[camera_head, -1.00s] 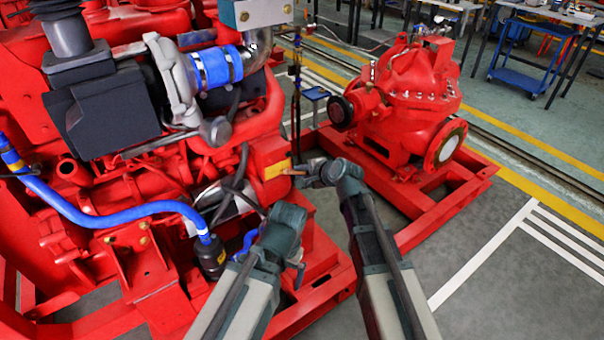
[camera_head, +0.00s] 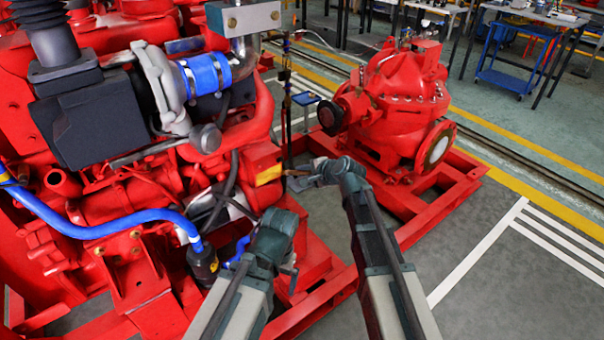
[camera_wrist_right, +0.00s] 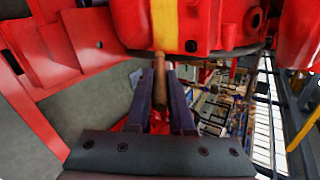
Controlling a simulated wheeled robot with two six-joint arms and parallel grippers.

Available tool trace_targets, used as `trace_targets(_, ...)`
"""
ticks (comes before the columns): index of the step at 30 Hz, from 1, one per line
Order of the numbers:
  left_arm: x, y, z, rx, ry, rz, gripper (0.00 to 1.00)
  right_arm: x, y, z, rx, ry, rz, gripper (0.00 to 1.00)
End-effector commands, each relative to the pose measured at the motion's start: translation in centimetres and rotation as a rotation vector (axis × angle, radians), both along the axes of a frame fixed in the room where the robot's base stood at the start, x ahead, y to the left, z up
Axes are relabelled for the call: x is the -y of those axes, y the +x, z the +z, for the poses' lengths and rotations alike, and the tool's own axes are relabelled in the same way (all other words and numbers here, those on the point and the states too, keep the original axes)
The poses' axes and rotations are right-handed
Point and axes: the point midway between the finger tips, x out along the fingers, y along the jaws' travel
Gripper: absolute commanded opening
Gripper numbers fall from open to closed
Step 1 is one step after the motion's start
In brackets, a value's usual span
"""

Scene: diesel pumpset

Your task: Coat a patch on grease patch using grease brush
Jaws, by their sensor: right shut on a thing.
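The grease patch is a yellow patch (camera_head: 268,174) on the side of a red block on the engine. It shows as a yellow strip (camera_wrist_right: 165,25) at the top of the right wrist view. My right gripper (camera_head: 308,176) is beside the patch, on its right. In the right wrist view it is shut on the brown handle of the grease brush (camera_wrist_right: 159,82), which points toward the strip. The brush's far end meets the strip's lower edge in that picture; I cannot tell whether they touch. My left gripper (camera_head: 290,268) is low by the red frame, its jaws unclear.
The red engine with a blue hose (camera_head: 110,228) fills the left. A red pump (camera_head: 400,95) on a red base frame stands behind my right arm. Grey floor (camera_head: 480,215) is open at the right. Workbenches and a blue trolley (camera_head: 510,75) are at the back.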

Motion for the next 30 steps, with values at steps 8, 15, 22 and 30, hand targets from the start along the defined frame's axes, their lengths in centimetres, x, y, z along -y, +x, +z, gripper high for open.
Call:
trace_targets(8,0.0,0.0,0.0,0.0,0.0,0.0,1.0,-1.4,-1.0,0.0,0.001,0.0,0.003,0.0)
trace_targets(15,0.0,0.0,0.0,0.0,0.0,0.0,1.0,-3.0,-2.2,0.0,0.0,0.0,0.001,0.0)
trace_targets(22,0.0,0.0,0.0,0.0,0.0,0.0,1.0,-3.3,-2.3,0.0,0.0,0.0,0.0,0.0)
trace_targets(30,0.0,0.0,0.0,0.0,0.0,0.0,1.0,-3.0,-2.7,0.0,0.0,0.0,0.0,0.0)
